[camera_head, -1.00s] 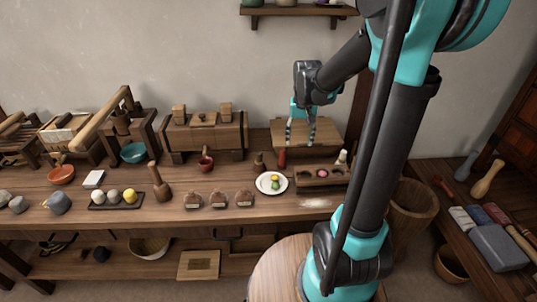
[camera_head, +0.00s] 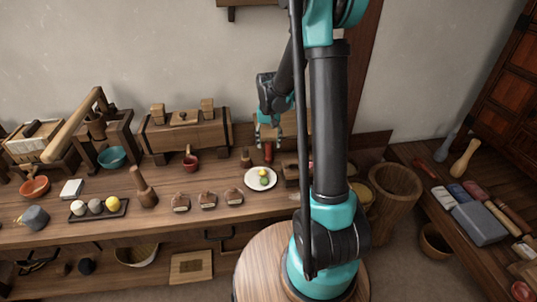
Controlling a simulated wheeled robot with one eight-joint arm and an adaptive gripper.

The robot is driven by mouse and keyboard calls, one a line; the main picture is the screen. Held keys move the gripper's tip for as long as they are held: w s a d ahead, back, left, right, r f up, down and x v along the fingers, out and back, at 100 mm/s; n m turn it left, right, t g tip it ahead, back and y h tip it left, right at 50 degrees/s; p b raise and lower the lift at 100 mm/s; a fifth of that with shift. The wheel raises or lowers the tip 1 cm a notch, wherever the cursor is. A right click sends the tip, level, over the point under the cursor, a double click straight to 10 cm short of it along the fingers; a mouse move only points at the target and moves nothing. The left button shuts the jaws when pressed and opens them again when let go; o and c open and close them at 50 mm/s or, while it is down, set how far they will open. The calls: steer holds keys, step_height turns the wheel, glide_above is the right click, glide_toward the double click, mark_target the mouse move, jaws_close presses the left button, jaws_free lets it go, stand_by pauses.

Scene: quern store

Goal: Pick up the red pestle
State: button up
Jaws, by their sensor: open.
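A small red upright piece, which looks like the red pestle (camera_head: 268,153), stands on the long wooden bench (camera_head: 150,225), just right of and behind a white plate (camera_head: 250,182). My gripper (camera_head: 268,146) points down over it with its striped fingers apart. The fingertips appear on either side of the red piece's top in the picture. I cannot tell whether they are level with it or touch it. Nothing shows held. My own arm hides the bench just to the right.
A brown pestle-like piece (camera_head: 246,158) stands close on the left. A wooden box (camera_head: 290,172) is partly hidden by my arm. A wooden tub (camera_head: 395,195) and a side table (camera_head: 465,190) with several tools stand right.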

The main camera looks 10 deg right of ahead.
mark_target(269, 155)
steer(key=shift+s+f, duration=0.2)
steer(key=shift+f, duration=1.45)
steer(key=shift+s+f, duration=0.2)
steer(key=shift+f, duration=1.45)
steer(key=shift+a, duration=0.1)
jaws_close()
steer(key=shift+r, duration=0.1)
